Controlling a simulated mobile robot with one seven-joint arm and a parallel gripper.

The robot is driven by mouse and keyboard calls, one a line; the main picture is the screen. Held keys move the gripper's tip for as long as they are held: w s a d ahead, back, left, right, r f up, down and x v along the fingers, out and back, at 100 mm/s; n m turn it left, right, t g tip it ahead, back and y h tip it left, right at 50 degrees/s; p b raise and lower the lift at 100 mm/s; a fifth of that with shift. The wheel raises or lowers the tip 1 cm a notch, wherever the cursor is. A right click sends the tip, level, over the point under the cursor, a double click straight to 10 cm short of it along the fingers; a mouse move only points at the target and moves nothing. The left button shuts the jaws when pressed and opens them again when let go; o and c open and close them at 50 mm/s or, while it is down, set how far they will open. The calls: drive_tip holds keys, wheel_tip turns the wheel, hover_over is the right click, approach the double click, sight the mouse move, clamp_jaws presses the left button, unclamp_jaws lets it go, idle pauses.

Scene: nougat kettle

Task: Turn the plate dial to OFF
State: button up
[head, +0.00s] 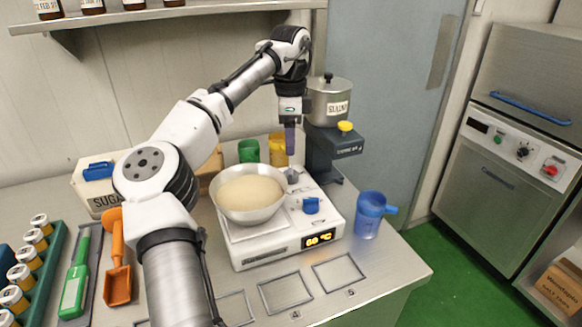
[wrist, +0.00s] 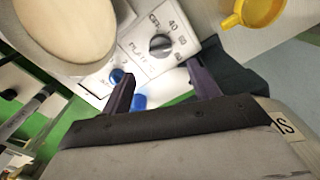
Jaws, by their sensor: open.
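The plate dial is a dark grey round knob (wrist: 161,46) on the white hot plate, with the marks 40, 60 and 80 around it in the wrist view. Which mark it points to is too small to tell. In the head view the grey dial (head: 292,176) is at the back right of the hot plate (head: 262,250), whose display (head: 319,240) reads 60 °C. My gripper (head: 290,149) is above the dial, pointing down. In the wrist view my gripper (wrist: 160,70) is open and empty, its fingers on either side of the dial, apparently not touching it.
A pan of pale mass (head: 250,193) stands on the plate, left of the dial. A blue knob (head: 311,205) is in front of the dial. A steel pot on a dark stand (head: 329,100) is close behind right.

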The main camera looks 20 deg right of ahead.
sight(291, 170)
wheel_tip(291, 170, down, 10)
drive_tip(key=shift+r+p, duration=0.25)
drive_tip(key=shift+p, duration=0.35)
drive_tip(key=shift+c, duration=0.4)
drive_tip(key=c, duration=0.9)
drive_tip(key=shift+r, duration=0.1)
